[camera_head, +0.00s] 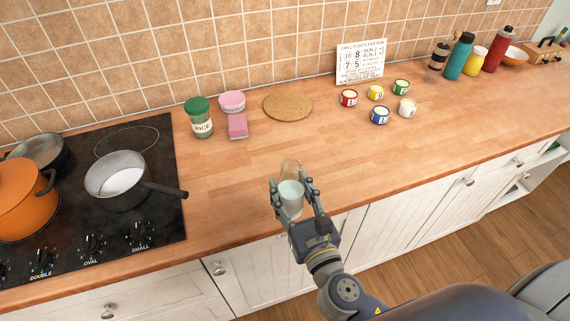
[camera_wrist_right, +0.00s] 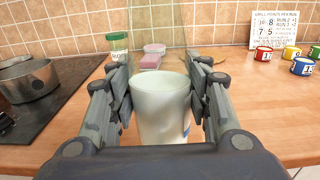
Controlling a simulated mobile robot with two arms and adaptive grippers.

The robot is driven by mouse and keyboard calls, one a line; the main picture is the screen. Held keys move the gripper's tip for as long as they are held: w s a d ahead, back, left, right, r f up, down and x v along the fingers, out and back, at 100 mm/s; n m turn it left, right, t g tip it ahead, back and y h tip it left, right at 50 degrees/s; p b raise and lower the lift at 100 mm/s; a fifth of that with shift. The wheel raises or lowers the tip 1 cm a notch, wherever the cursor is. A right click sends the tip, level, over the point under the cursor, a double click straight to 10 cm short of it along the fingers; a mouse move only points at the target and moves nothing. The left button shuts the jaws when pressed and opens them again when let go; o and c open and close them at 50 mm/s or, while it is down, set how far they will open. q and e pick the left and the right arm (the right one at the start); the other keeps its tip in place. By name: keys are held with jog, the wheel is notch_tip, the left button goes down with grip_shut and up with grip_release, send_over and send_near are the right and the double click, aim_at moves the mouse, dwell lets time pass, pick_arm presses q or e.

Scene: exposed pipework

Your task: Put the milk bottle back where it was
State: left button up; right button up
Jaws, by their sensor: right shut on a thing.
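The milk bottle (camera_head: 291,193) is clear glass with pale milk in its lower part. It is at the front of the wooden counter, in front of the cork mat. My right gripper (camera_head: 296,196) is shut on it, with a finger on each side. In the right wrist view the milk bottle (camera_wrist_right: 162,105) stands between the fingers of the right gripper (camera_wrist_right: 163,95), its clear upper part rising above the milk. I cannot tell whether its base touches the counter. My left gripper is not in view.
A round cork mat (camera_head: 288,106) lies empty near the wall. A rice jar (camera_head: 200,118), a pink tub (camera_head: 232,102) and a pink sponge (camera_head: 237,126) are left of it. Several small pots stand right; mid-counter is clear.

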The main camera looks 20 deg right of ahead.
jog(key=shift+w+d+f+p, duration=0.2)
jog(key=shift+w+d+f, duration=0.45)
jog(key=shift+w, duration=1.75)
jog(key=shift+w+d+f+p, duration=0.25)
jog(key=shift+w+f, duration=0.65)
jog(key=shift+w, duration=1.5)
jog(key=shift+w+d+f+p, duration=0.1)
jog(key=shift+w+d+f, duration=0.6)
jog(key=shift+w, duration=1.7)
jog(key=shift+a+f, duration=0.15)
jog(key=shift+f, duration=0.05)
jog(key=o, duration=1.4)
jog(key=shift+f, duration=0.1)
jog(key=shift+r, duration=0.25)
jog(key=s, duration=0.3)
jog(key=s+b, duration=0.1)
jog(key=s, duration=0.3)
jog(key=s+b, duration=0.1)
jog(key=s, duration=0.2)
jog(key=shift+s+d+f, duration=0.2)
jog(key=shift+s+f, duration=0.05)
jog(key=shift+s, duration=0.05)
jog(key=shift+s+r+b, duration=0.2)
jog(key=shift+s+b, duration=0.15)
jog(key=shift+s, duration=0.45)
